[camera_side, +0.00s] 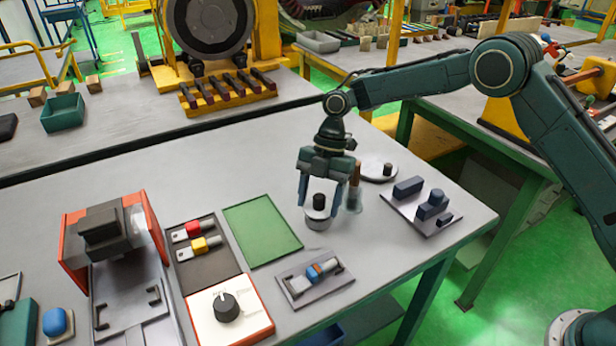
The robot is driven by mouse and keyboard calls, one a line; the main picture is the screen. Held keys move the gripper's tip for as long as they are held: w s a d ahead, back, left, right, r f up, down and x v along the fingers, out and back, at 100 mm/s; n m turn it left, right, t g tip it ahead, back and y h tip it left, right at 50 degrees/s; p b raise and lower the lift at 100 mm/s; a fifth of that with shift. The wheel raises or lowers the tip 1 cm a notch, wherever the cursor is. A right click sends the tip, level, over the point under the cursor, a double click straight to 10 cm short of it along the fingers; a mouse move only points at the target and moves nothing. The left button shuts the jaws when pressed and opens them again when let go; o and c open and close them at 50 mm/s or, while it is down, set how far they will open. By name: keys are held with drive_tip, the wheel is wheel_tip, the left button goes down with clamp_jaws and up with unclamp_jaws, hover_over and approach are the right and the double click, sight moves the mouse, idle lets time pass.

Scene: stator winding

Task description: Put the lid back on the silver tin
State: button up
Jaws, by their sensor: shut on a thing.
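My gripper (319,205) points down over the near right part of the grey table. Its two fingers stand either side of a lid with a black knob (319,199) and are shut on it. The silver tin (319,224) is upright directly below the lid. The lid is at the tin's top; I cannot tell whether it is fully seated. The fingers hide part of the lid's rim.
A jar with a brown-handled brush (354,195) stands close right of the gripper. Behind it is a round silver disc (372,169) with a dark knob. A tray with dark blocks (425,220) lies right. A green mat (262,232) lies left.

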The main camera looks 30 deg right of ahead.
sight(319, 196)
drive_tip(key=shift+f, duration=0.4)
idle(0.7)
drive_tip(key=o, duration=1.1)
drive_tip(key=shift+c, duration=0.2)
drive_tip(key=shift+o, duration=0.4)
drive_tip(key=shift+o, duration=0.8)
drive_tip(key=shift+r, duration=3.5)
